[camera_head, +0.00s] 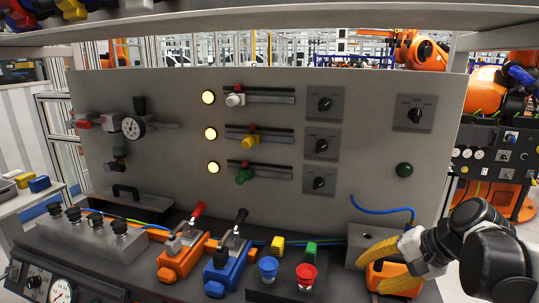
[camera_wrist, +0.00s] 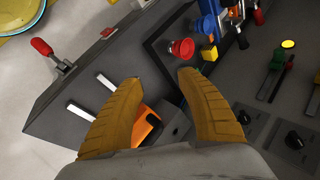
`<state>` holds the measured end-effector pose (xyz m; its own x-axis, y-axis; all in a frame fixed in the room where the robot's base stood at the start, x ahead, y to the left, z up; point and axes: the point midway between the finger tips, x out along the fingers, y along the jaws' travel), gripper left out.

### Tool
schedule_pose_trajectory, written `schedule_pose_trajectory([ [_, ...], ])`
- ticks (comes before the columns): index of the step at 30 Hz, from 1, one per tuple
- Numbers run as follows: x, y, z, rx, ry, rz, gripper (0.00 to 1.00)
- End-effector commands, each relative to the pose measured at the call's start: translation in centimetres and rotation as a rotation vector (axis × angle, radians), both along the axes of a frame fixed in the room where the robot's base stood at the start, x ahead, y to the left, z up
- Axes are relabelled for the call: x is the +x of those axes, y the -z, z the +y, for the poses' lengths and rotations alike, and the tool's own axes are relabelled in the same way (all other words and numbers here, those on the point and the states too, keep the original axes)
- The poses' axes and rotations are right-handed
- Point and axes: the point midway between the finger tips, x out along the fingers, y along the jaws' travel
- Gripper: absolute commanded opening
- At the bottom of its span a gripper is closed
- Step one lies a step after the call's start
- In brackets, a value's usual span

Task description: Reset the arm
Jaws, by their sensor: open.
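My gripper (camera_head: 392,264) is at the lower right of the head view, with yellow ribbed fingers, close to an orange part on the bench at the panel's right end. In the wrist view my gripper (camera_wrist: 155,98) has its two yellow fingers spread apart with nothing held between them. An orange part (camera_wrist: 147,128) shows beyond and between the fingers. I cannot tell whether a finger touches it. The grey control panel (camera_head: 300,215) stands upright behind the bench.
A blue button (camera_head: 268,268) and a red button (camera_head: 306,276) stand left of my gripper. An orange lever unit (camera_head: 180,262) and a blue lever unit (camera_head: 228,270) stand further left. A blue cable (camera_head: 385,211) hangs by the panel's right side. A shelf crosses the top.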

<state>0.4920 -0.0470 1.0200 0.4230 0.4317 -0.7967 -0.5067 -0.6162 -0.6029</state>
Motion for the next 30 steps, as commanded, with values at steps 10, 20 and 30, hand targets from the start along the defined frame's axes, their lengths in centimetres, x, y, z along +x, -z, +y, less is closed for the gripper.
schedule_pose_trajectory([
  [10, -10.6, 1.0, 4.7, -0.58, -0.331, -0.199, 0.45],
  [20, -13.1, 1.6, 4.8, -0.787, -0.466, -0.307, 0.45],
  [30, -13.1, 1.6, 4.7, -0.786, -0.465, -0.307, 0.45],
])
